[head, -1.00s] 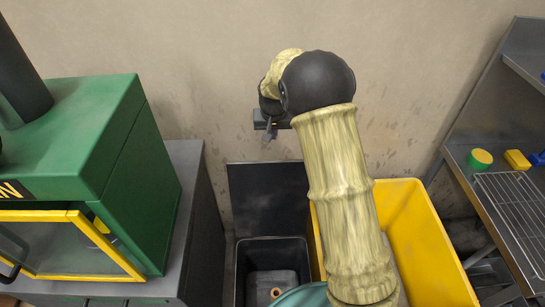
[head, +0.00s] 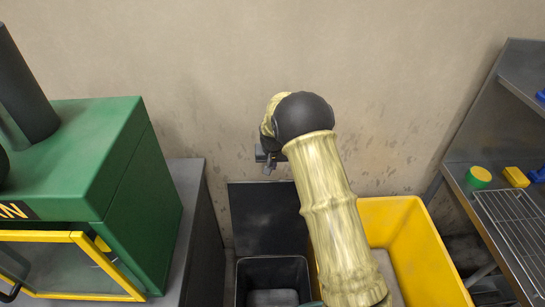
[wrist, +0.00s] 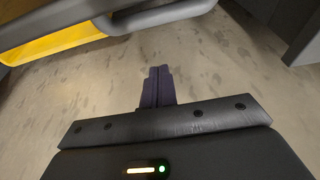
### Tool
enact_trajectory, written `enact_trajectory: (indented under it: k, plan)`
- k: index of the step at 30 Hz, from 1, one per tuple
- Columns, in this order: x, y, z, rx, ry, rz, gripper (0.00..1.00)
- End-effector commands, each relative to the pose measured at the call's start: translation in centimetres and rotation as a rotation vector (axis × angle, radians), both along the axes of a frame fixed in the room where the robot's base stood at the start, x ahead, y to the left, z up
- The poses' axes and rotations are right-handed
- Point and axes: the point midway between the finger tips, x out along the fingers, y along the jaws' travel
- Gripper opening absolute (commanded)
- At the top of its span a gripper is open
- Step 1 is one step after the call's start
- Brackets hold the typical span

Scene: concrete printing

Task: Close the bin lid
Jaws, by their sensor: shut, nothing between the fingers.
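The dark bin (head: 272,262) stands on the floor against the wall, with its open top showing a grey inside. Its flat black lid (head: 262,212) stands upright behind the opening, against the wall. My gripper (head: 268,165) is above the lid's top edge, close to the wall, and apart from the lid as far as I can tell. In the wrist view my gripper's dark fingers (wrist: 158,86) are together and hold nothing. My arm covers the right side of the bin area.
A yellow container (head: 402,225) stands right of the bin. A green machine (head: 110,165) on a grey cabinet (head: 200,215) is at left. A metal shelf with a wire rack (head: 510,225), a green-and-yellow round item (head: 479,177) and a yellow block (head: 515,177) is at right.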

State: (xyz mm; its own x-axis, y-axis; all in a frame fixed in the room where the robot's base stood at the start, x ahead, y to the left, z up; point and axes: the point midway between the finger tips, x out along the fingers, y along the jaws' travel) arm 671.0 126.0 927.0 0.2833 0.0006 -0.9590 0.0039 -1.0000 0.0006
Motion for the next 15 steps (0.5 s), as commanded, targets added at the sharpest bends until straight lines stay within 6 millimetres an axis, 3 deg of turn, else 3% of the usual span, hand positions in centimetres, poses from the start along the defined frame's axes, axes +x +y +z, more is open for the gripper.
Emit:
enact_trajectory:
  k: [5,15]
  plan:
    - [0.6,0.0,-2.2,0.000,0.002,0.000,0.00]
    - [-2.9,0.0,-1.7,0.000,0.000,0.000,0.00]
